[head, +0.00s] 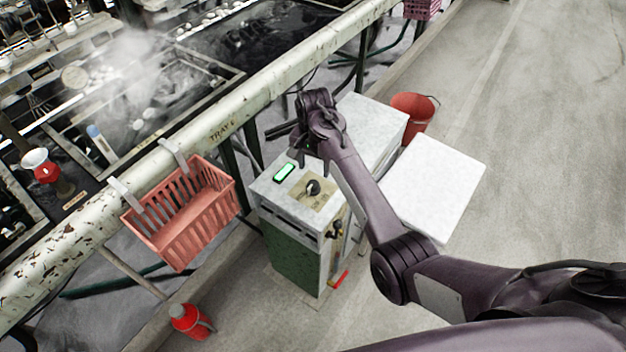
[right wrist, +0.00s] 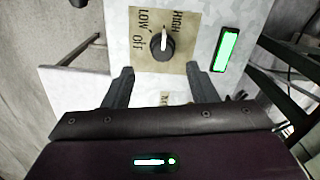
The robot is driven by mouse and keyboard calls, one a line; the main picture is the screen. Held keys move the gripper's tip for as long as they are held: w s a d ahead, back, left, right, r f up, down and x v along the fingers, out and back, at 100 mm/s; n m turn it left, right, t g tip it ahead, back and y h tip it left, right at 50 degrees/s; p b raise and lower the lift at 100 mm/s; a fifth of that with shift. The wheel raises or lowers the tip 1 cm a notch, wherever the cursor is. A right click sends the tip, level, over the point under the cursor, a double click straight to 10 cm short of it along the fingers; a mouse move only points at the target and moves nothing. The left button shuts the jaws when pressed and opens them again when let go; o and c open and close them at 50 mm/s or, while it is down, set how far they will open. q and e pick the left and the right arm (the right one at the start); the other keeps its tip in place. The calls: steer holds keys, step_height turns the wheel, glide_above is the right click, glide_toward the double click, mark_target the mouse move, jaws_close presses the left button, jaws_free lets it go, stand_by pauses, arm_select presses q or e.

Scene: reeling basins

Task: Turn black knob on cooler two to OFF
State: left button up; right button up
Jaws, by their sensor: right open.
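A cooler (head: 298,256) with a green front and pale metal top stands on the floor; I see no readable number on it. Its black knob (head: 312,187) sits on a beige plate on the top. In the right wrist view the black knob (right wrist: 162,47) has a white mark pointing up between the words LOW and HIGH, with OFF at the left. My right gripper (head: 284,139) is open and empty above the cooler's far side, apart from the knob. In the right wrist view its fingers (right wrist: 161,84) are spread below the knob. My left gripper is out of view.
A lit green display (head: 284,172) is beside the plate. A salmon basket (head: 182,222) hangs from the rusty rail (head: 215,130) at left. A white slab (head: 435,185) and red bucket (head: 413,112) stand at right. A red bottle (head: 188,320) is on the floor.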

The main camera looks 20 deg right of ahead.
mark_target(313, 184)
steer(key=shift+w+a+r, duration=0.1)
steer(key=shift+w, duration=0.1)
steer(key=shift+f, duration=0.3)
step_height(313, 184, down, 7)
steer(key=shift+r, duration=0.1)
steer(key=c, duration=1)
steer(key=shift+o, duration=0.2)
